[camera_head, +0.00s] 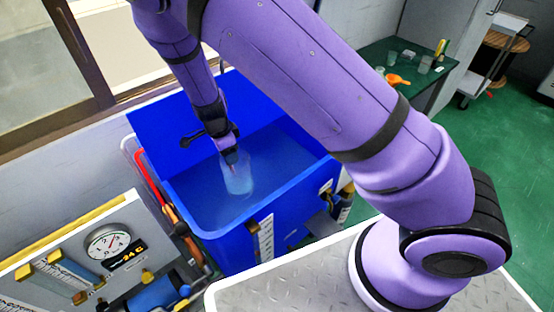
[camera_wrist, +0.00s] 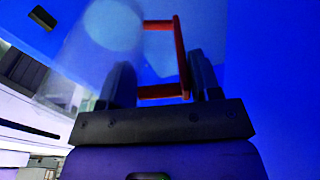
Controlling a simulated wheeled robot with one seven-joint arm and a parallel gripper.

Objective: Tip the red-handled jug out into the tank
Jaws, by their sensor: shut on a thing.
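My gripper (camera_wrist: 165,88) is shut on the red handle of the jug (camera_wrist: 113,25). The handle (camera_wrist: 182,55) stands between my two dark fingers in the wrist view. The jug is clear, and in the head view it shows as a pale see-through shape (camera_head: 238,180) below my gripper (camera_head: 230,155), inside the outline of the tank. The blue tank (camera_head: 240,245) is open at the top and holds bluish water (camera_head: 275,155). I cannot tell how much of the jug is under the water or how far it is tilted.
A panel with a round gauge (camera_head: 108,243) stands at the left front, with pipes and a red hose (camera_head: 148,178) beside the tank. A green table (camera_head: 435,75) with clear vessels and an orange funnel (camera_head: 397,80) is at the back right.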

